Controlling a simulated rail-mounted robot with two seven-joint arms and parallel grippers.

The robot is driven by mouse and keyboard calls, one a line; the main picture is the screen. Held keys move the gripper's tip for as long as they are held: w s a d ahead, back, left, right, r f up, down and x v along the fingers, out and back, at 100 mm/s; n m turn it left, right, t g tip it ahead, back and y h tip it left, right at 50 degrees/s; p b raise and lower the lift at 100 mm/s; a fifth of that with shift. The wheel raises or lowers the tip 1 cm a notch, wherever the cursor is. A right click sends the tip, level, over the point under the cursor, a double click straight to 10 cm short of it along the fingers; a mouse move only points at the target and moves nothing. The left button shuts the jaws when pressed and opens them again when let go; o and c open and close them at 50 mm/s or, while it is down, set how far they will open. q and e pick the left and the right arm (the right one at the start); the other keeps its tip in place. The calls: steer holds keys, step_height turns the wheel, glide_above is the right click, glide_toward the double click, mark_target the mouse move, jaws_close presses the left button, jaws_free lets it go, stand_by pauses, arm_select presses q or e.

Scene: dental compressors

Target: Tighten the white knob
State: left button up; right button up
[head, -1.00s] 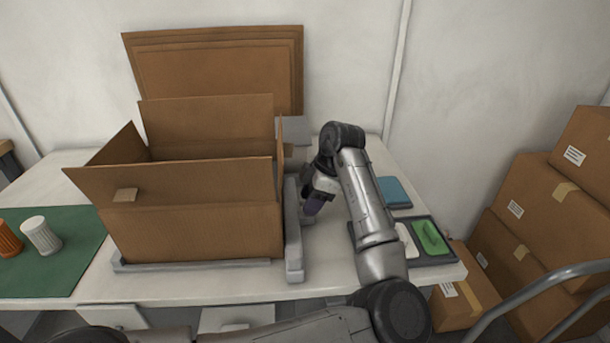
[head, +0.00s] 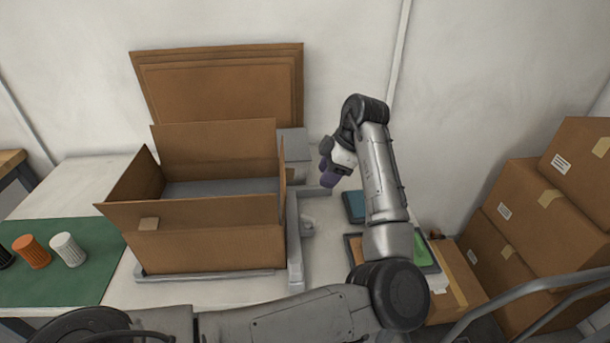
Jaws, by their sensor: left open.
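A white ribbed knob-like cylinder (head: 68,249) stands on the green mat (head: 90,282) at the left, beside an orange one (head: 32,252). A small pale round part (head: 307,227) sits on the grey bracket (head: 294,248) at the right side of the open cardboard box; I cannot tell whether it is a knob. My left gripper (head: 327,171), with purple fingers, is raised above the table behind and right of this bracket. It is open, and I see nothing held in it. It is far from the white cylinder. My right gripper is out of view.
The open cardboard box (head: 208,247) fills the middle of the table. Flattened cardboard (head: 220,85) leans on the wall behind. A blue item (head: 353,207) and a green item (head: 421,249) in a tray lie right, partly behind my arm. Stacked boxes (head: 530,210) stand at the right.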

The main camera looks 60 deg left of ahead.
arm_select(q)
steer(key=s+r+m+t+y+p, duration=0.5)
steer(key=r+m+p, duration=0.5)
steer(key=p, duration=1.3)
steer(key=s+d+r+m+t+h+p, duration=0.1)
steer(key=s+d+m+p, duration=0.4)
steer(key=d+m+p, duration=0.3)
steer(key=s+d+r+m+t+h+p, duration=0.2)
steer(key=s+d+m+p, duration=0.3)
steer(key=d+m+p, duration=0.4)
steer(key=shift+s+d+m+h+p, duration=0.2)
steer(key=shift+d+m+h+p, duration=0.1)
steer(key=shift+p, duration=1)
